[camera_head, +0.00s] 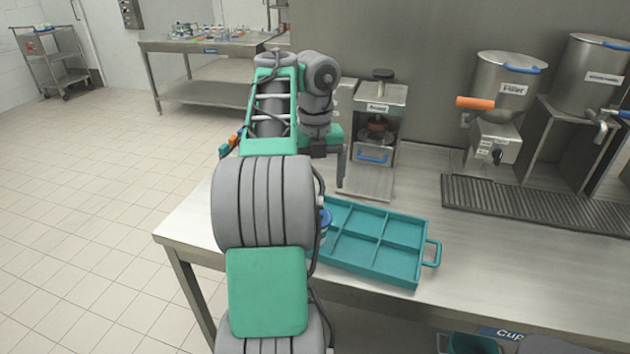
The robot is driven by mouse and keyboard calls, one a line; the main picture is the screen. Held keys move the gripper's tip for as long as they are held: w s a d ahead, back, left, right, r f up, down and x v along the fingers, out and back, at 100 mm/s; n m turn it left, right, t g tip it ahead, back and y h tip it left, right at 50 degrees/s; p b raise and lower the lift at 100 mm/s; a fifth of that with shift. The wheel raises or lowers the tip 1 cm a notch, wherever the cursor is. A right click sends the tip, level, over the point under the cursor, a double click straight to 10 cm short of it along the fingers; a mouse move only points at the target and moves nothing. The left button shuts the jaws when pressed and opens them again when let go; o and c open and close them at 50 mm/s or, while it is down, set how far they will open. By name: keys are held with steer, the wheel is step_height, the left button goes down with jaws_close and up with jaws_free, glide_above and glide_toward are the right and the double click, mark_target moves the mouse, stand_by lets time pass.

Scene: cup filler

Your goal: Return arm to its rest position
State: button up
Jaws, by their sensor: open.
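My arm rises from the bottom of the view and bends over the left part of the steel table (190,222). My gripper (340,168) hangs fingers-down near the machine at the back of the table. One finger shows clearly; the rest of the gripper is partly hidden by my arm. It is open, and I see nothing held in it. Beside my arm, a small blue item (325,220) shows at the left end of the teal tray and is mostly hidden.
The teal compartment tray (418,270) lies in front of the machine (385,95). A filler pot (505,85) with an orange handle and another pot (595,75) stand at right behind a black grate (530,207). A cluttered table (190,45) and trolley (50,60) stand farther back. Floor at left is clear.

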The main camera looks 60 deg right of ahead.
stand_by(0.3)
steer(key=w+a+n+h+p, duration=0.1)
steer(key=w+a+n+p, duration=0.1)
steer(key=w+a+n, duration=0.65)
steer(key=w+a+n+h+p, duration=0.1)
steer(key=w+a+n, duration=0.3)
steer(key=a+n, duration=0.85)
steer(key=a+f+n+t+y+p, duration=0.1)
steer(key=a+f+n, duration=0.2)
steer(key=a+n, duration=0.8)
steer(key=a+f+n+t+p, duration=0.1)
steer(key=a+f+n, duration=0.3)
steer(key=a+n, duration=0.7)
steer(key=n+t, duration=0.1)
steer(key=n, duration=0.2)
steer(key=shift+y, duration=0.4)
